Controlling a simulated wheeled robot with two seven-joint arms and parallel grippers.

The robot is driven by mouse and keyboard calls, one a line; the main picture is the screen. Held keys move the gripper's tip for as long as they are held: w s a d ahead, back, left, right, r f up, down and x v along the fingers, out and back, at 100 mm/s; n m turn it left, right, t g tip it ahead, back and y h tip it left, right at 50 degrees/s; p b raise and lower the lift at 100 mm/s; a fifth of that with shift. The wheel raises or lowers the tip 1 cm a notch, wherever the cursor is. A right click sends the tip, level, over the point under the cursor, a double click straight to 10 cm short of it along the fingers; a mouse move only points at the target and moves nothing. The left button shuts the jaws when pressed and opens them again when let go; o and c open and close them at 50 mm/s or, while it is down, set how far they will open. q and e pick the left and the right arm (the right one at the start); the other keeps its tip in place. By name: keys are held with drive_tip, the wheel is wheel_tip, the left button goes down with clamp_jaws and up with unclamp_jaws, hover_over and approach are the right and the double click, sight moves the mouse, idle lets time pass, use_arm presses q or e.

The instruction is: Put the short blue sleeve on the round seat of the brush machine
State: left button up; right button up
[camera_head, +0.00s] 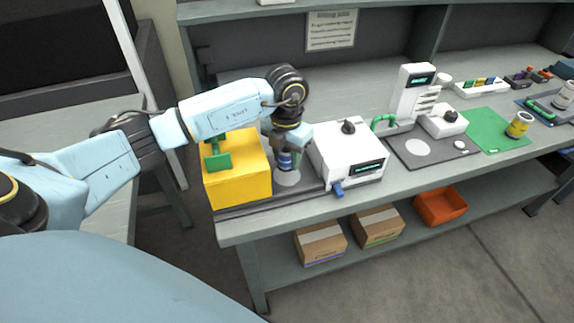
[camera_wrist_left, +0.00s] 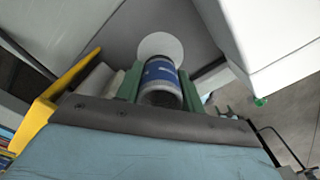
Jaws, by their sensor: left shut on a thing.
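My left gripper (camera_head: 288,150) is shut on the short blue sleeve (camera_head: 285,161), a blue cylinder with a white band and a grey end. In the left wrist view the sleeve (camera_wrist_left: 161,73) sits between the green fingers of the gripper (camera_wrist_left: 160,84). A pale round seat (camera_head: 287,178) lies just below the sleeve, between a yellow block and a white machine box. It shows as a pale disc (camera_wrist_left: 160,44) beyond the sleeve in the left wrist view. I cannot tell whether sleeve and seat touch. My right gripper is not in view.
The yellow block (camera_head: 235,185) with a green handle (camera_head: 217,160) stands close on the left. The white box (camera_head: 345,160) with a black knob and display stands close on the right.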

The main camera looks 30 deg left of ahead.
sight(287, 175)
use_arm(q)
wheel_tip(287, 175, down, 4)
drive_tip(key=shift+w+r, duration=0.1)
drive_tip(key=shift+r, duration=0.15)
drive_tip(key=shift+f, duration=0.1)
drive_tip(key=o, duration=1.1)
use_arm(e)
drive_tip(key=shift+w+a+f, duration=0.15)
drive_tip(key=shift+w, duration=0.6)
use_arm(q)
drive_tip(key=shift+o, duration=0.2)
drive_tip(key=shift+r, duration=0.25)
wheel_tip(287, 175, up, 12)
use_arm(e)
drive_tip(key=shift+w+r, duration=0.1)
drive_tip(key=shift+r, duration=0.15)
use_arm(q)
drive_tip(key=shift+f, duration=0.1)
